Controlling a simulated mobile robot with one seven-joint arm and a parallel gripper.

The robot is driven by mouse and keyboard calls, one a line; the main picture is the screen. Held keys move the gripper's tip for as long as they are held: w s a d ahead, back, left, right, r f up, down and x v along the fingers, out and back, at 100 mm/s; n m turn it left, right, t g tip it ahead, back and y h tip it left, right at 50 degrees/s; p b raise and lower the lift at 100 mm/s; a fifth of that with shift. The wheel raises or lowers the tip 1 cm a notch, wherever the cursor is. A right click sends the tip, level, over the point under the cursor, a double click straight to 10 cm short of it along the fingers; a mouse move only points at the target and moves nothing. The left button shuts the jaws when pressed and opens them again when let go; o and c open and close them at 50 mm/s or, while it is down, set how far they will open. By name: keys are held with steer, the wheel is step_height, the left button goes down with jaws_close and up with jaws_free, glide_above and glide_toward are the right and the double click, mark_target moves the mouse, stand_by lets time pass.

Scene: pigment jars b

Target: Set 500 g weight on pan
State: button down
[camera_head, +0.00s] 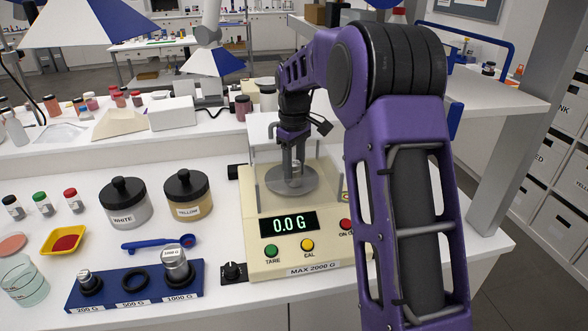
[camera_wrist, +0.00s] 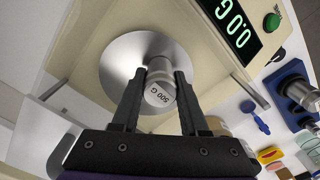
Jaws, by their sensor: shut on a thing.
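My gripper (camera_head: 293,152) is shut on the 500 g weight (camera_wrist: 160,96), a metal cylinder with "500 G" on its top. In the wrist view the weight is between the two black fingers (camera_wrist: 160,78), over the scale's round metal pan (camera_wrist: 118,62). In the head view the pan (camera_head: 292,184) is on the cream scale (camera_head: 262,225), and the weight (camera_head: 297,169) is small and partly hidden by my gripper. The green display (camera_head: 289,224) reads 0.0 G. I cannot tell clearly whether the weight touches the pan.
A blue rack (camera_head: 120,297) holds the 200 g weight (camera_head: 90,282) and the 1000 g weight (camera_head: 175,265); its 500 g place (camera_head: 134,280) is empty. White (camera_head: 125,204) and yellow (camera_head: 188,196) jars and a blue spoon (camera_head: 145,245) are left of the scale.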

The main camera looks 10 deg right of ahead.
mark_target(294, 162)
steer(key=shift+f, duration=0.1)
steer(key=shift+c, duration=2.1)
jaws_free()
step_height(294, 162, up, 12)
steer(key=p, duration=0.1)
